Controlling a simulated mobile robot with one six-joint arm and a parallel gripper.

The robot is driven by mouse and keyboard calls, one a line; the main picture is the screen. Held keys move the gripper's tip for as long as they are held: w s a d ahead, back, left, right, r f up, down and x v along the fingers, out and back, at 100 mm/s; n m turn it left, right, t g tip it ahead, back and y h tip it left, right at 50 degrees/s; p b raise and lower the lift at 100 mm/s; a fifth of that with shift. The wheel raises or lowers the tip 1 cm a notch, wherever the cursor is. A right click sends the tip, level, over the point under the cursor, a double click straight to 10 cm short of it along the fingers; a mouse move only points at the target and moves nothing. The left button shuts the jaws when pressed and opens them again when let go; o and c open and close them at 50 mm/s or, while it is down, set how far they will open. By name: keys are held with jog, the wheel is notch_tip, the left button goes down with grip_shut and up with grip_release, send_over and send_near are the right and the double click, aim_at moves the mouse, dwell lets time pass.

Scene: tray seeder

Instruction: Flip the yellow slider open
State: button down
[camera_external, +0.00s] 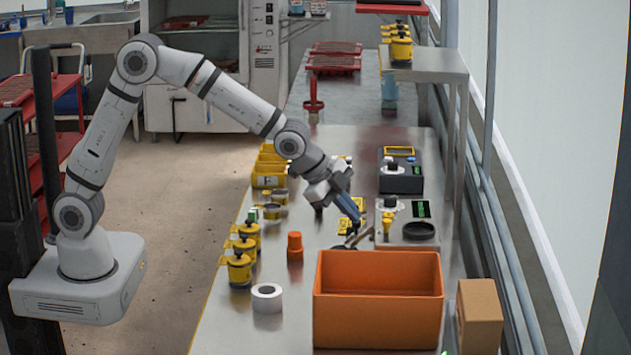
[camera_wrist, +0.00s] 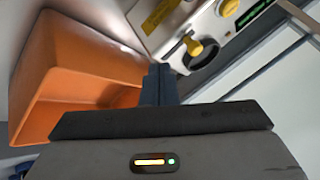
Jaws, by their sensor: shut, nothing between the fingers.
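A small upright yellow piece (camera_external: 387,224), likely the yellow slider, is on a pale grey device (camera_external: 412,243) with a dark round dish (camera_external: 420,231) and a green display. In the wrist view, a yellow knob-like piece (camera_wrist: 194,46) shows beside the dark dish, and a second yellow piece (camera_wrist: 229,8) lies farther off; I cannot tell which is the slider. My gripper (camera_external: 357,216) is shut and empty, slanting down just left of the device. Its fingertips (camera_wrist: 160,68) point toward the device edge in the wrist view, apart from the yellow pieces. Contact is not visible.
An orange bin (camera_external: 378,335) stands close in front of the device; it also shows at left in the wrist view (camera_wrist: 85,105). An orange bottle (camera_external: 295,246), a white tape roll (camera_external: 267,297) and several yellow pots are left. A cardboard box (camera_external: 480,315) stands right.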

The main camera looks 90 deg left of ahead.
jog(key=v, duration=0.6)
jog(key=shift+r, duration=0.15)
jog(key=shift+s, duration=0.15)
